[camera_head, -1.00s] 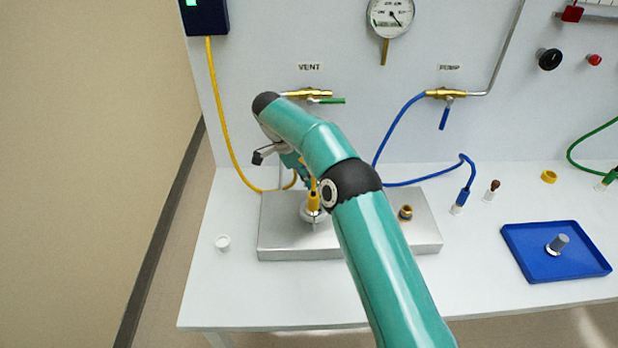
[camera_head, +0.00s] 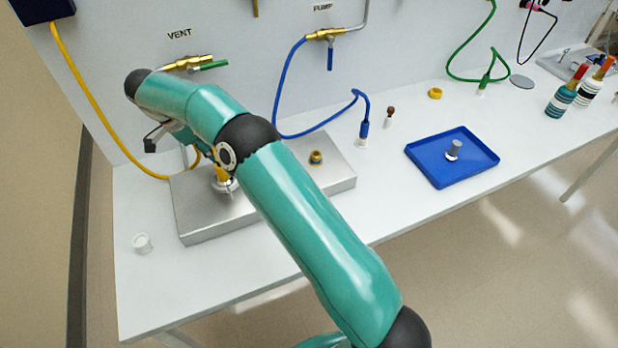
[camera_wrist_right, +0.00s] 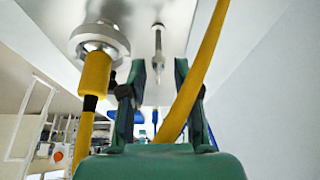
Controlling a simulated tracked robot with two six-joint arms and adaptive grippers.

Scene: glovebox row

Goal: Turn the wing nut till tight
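My right gripper (camera_wrist_right: 160,68) is open in the right wrist view, its two green fingers apart. A yellow hose (camera_wrist_right: 200,72) passes by the right finger; I cannot tell whether it lies between or beyond the fingers. A slim metal stud (camera_wrist_right: 158,45) shows just beyond the gap; I cannot tell whether it carries the wing nut. Left of it is a round metal flange (camera_wrist_right: 100,38) with a yellow fitting (camera_wrist_right: 95,72). In the head view the yellow fitting (camera_head: 223,173) stands on the metal block (camera_head: 320,185), and my arm hides the fingers. My left gripper is out of view.
A white cap (camera_head: 142,243) stands left of the block. A brass-coloured fitting (camera_head: 316,157) sits on its right part. A blue tray (camera_head: 475,172) holds a grey part (camera_head: 454,149). A blue hose (camera_head: 360,105) lies behind. The white bench (camera_head: 400,215) is clear in front of the tray.

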